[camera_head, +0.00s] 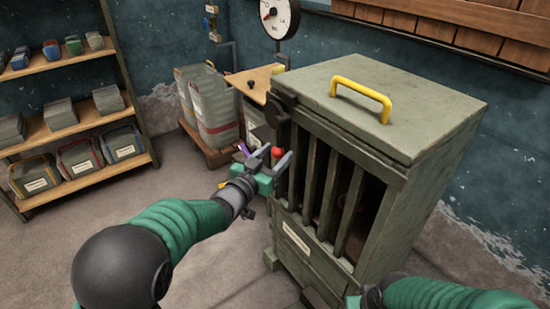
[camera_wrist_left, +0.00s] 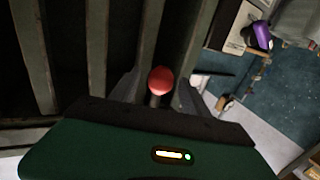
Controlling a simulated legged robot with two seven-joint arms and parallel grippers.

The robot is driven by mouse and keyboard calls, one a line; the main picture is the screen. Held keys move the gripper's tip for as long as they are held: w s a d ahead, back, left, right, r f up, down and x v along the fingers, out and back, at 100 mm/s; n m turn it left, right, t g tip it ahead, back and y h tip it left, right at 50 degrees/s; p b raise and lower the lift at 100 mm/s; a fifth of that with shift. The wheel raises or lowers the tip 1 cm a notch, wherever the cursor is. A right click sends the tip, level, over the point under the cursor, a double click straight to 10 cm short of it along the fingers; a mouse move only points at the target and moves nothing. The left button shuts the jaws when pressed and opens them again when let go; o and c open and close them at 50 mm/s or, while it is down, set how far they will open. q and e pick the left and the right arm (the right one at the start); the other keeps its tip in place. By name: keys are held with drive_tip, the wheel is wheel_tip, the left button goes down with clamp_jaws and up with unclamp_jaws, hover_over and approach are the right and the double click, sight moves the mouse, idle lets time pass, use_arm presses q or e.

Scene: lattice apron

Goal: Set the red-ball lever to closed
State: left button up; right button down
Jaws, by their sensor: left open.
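The red-ball lever (camera_head: 277,152) shows at the left front edge of the grey-green slatted cabinet (camera_head: 330,145). In the left wrist view the red ball (camera_wrist_left: 161,80) sits on a short pale stem, between my left gripper's fingers. My left gripper (camera_head: 266,158) is open, its fingers on either side of the ball with gaps visible. It also shows in the left wrist view (camera_wrist_left: 158,92). The lever's base is hidden behind the gripper. My right arm enters at the lower right; its gripper's fingertips are not visible.
A yellow handle (camera_head: 361,97) stands on the cabinet's top. Upright slats (camera_head: 329,193) cover its front. Shelves with bins (camera_head: 62,120) stand at the left, and pale containers (camera_head: 213,107) sit on a pallet behind. A round gauge (camera_head: 279,17) hangs above. The floor at left is clear.

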use_arm(q)
clamp_jaws()
idle(0.3)
idle(1.1)
